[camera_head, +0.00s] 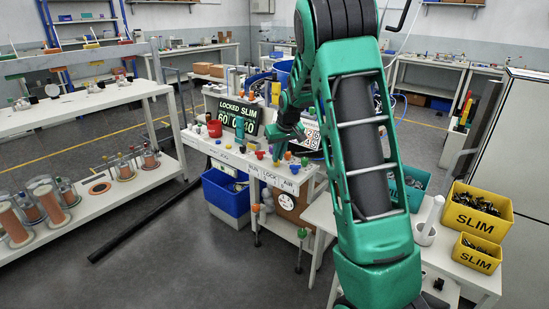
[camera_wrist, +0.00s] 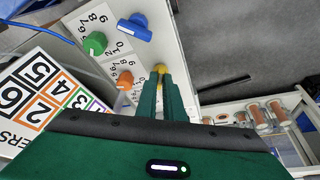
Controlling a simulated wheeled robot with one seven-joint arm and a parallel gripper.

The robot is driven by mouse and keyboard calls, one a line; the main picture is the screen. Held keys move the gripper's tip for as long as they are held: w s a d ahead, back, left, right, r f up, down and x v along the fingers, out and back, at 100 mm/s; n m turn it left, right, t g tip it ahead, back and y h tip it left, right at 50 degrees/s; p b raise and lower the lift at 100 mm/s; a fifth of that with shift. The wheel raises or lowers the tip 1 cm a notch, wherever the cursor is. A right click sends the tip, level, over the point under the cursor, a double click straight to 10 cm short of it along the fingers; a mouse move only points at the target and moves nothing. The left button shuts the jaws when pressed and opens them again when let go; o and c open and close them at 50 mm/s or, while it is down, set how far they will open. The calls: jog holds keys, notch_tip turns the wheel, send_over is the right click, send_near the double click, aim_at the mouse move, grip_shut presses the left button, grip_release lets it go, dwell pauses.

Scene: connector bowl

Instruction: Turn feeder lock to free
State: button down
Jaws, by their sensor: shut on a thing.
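My gripper (camera_wrist: 161,88) shows in the wrist view with its two green fingers close together. A small yellow knob (camera_wrist: 160,69) is between the fingertips, and they are shut on it. The fingers hide part of the knob, and its label and turn position cannot be read. In the head view, my arm reaches over the white console, where the front edge reads JOG, RUN, LOCK and AIR. The console display (camera_head: 238,116) reads LOCKED SLIM with numbers below.
Blue (camera_wrist: 135,28), green (camera_wrist: 95,43) and orange (camera_wrist: 125,79) knobs stand near my fingers. A numbered board (camera_wrist: 35,92) lies left. Yellow SLIM bins (camera_head: 478,212) stand right of my arm. A red button (camera_head: 214,128) and several coloured knobs crowd the console.

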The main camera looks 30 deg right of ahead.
jog(key=n, duration=0.2)
jog(key=n+y, duration=0.1)
jog(key=shift+d+n, duration=0.3)
jog(key=shift+n, duration=0.1)
jog(key=n+y, duration=0.1)
jog(key=n, duration=0.1)
jog(key=n+y, duration=0.1)
jog(key=n, duration=0.1)
jog(key=shift+w+d+g, duration=0.1)
jog(key=shift+d+g, duration=0.1)
jog(key=shift+g, duration=0.1)
jog(key=n+g+y, duration=0.1)
jog(key=n, duration=0.3)
jog(key=shift+w+n, duration=0.15)
jog(key=shift+n, duration=0.15)
jog(key=shift+w+n+g+y, duration=0.1)
jog(key=shift+n+g+y, duration=0.3)
jog(key=shift+n, duration=0.7)
jog(key=c, duration=1.9)
grip_release()
jog(key=shift+o, duration=0.2)
jog(key=shift+d, duration=0.1)
jog(key=v, duration=1)
jog(key=shift+r, duration=0.35)
